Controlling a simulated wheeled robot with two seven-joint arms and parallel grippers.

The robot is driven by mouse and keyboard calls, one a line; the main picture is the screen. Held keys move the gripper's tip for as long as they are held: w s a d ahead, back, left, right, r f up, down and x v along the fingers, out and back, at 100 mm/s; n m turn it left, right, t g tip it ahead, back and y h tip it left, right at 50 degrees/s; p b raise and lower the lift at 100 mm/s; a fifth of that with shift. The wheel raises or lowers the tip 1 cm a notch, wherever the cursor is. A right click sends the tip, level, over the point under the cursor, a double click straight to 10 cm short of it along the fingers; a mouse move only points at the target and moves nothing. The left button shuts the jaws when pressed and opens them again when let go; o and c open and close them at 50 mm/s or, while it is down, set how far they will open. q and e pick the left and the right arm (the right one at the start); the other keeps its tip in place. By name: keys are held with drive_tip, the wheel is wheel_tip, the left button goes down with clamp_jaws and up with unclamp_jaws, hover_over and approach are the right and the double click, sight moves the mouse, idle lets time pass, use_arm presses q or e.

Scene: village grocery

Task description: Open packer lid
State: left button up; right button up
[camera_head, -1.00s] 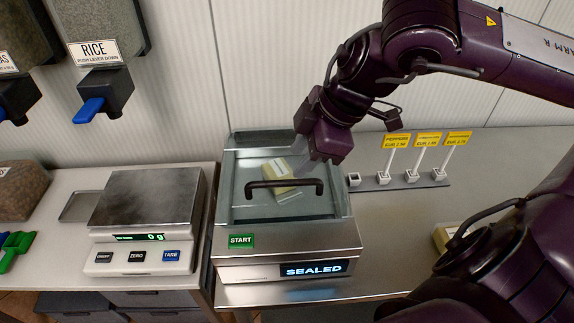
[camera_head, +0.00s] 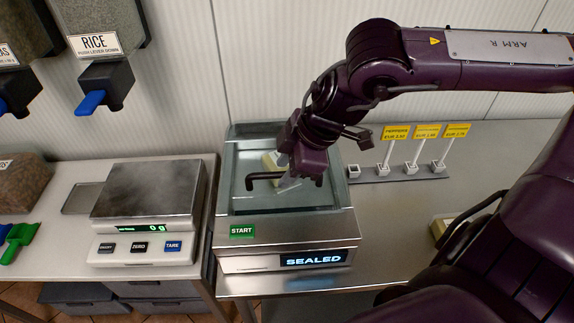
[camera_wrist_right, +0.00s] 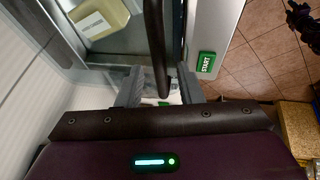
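The packer (camera_head: 285,245) is a steel machine with a green START button (camera_head: 242,231) and a display reading "SEALED". Its clear lid (camera_head: 240,185) lies down over the chamber, with a dark bar handle (camera_head: 262,176) across it. A pale yellow pack (camera_head: 270,160) shows through the lid, partly hidden by my right gripper (camera_head: 287,178). That gripper is at the handle's right half, pointing down. In the right wrist view the handle (camera_wrist_right: 156,45) runs between the two spread fingers (camera_wrist_right: 160,88), with gaps on both sides. My left gripper is out of view.
A scale (camera_head: 148,210) reading 0 g stands left of the packer. A rice dispenser (camera_head: 103,70) hangs on the back wall. Price tags on a small rail (camera_head: 400,172) stand to the right. Steel counter (camera_head: 385,225) right of the packer is mostly clear.

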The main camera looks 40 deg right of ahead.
clamp_jaws()
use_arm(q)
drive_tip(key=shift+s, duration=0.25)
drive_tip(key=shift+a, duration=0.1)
use_arm(e)
drive_tip(key=shift+r, duration=0.15)
